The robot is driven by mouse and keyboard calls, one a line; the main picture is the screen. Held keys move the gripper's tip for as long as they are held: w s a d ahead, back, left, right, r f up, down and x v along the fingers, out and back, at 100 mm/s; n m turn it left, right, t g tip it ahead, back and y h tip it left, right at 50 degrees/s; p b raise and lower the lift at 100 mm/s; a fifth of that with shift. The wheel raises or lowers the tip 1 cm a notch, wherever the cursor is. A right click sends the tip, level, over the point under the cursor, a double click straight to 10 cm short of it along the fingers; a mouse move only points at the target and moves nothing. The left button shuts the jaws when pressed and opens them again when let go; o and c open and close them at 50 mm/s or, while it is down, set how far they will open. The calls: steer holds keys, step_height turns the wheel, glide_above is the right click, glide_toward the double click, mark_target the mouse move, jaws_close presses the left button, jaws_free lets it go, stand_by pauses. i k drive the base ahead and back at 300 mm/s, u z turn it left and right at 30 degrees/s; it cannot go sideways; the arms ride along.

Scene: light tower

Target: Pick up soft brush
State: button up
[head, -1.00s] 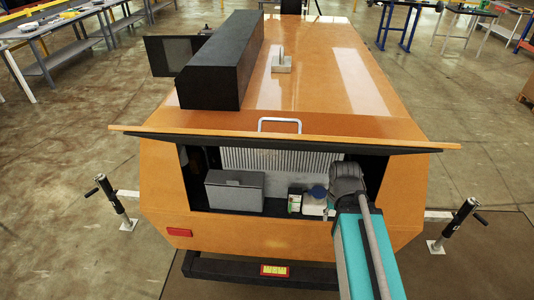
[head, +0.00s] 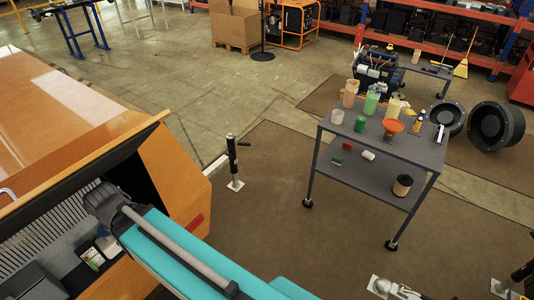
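I cannot pick out a soft brush for certain in the head view. A small pale and dark item (head: 438,134) stands at the right edge of the grey cart top (head: 400,150); it is too small to identify. My arm (head: 190,255), teal and grey, reaches from the lower middle into the open compartment of the orange light tower (head: 175,185). Its dark wrist end (head: 105,201) is at the compartment opening. My gripper's fingers do not show, so what they hold or touch is hidden.
A stabiliser jack (head: 233,160) stands between tower and cart. Brown matting lies clear there.

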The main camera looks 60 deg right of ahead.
mark_target(336, 160)
steer(key=z, duration=2.75)
steer(key=i, duration=1.55)
steer(key=u, duration=0.3)
